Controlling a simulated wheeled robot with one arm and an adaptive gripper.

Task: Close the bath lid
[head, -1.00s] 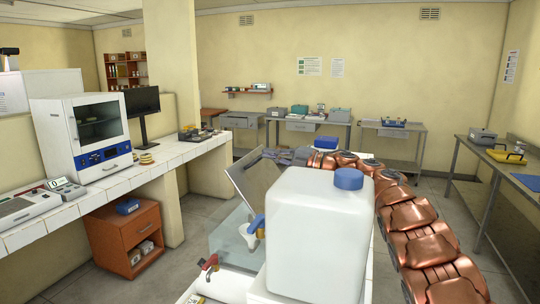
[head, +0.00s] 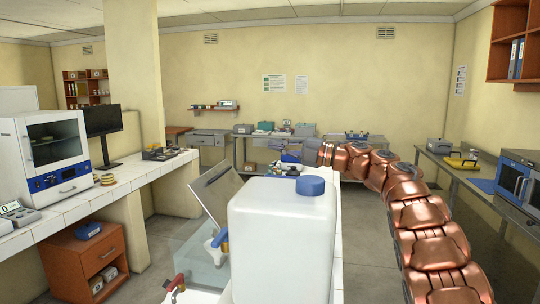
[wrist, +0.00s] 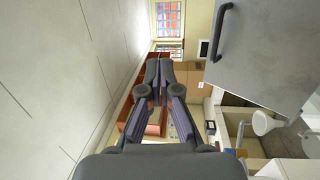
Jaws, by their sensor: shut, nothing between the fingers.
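The bath lid (head: 217,188) is a grey panel standing raised and tilted over the clear-walled bath (head: 196,256). The wrist view shows the lid (wrist: 268,62) large at the upper right, with a dark bar handle (wrist: 221,32) on its face. My gripper (head: 284,157) is beyond and to the right of the lid in the head view, apart from it. In the wrist view my gripper (wrist: 160,75) is shut and empty, left of the lid and not touching it. A large white container hides part of the bath.
The white container (head: 280,240) with a blue cap (head: 310,186) stands in front of the bath. A white item with a blue part (head: 218,240) is at the bath. A tiled counter (head: 130,180) runs along the left; an orange cabinet (head: 85,258) stands below it.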

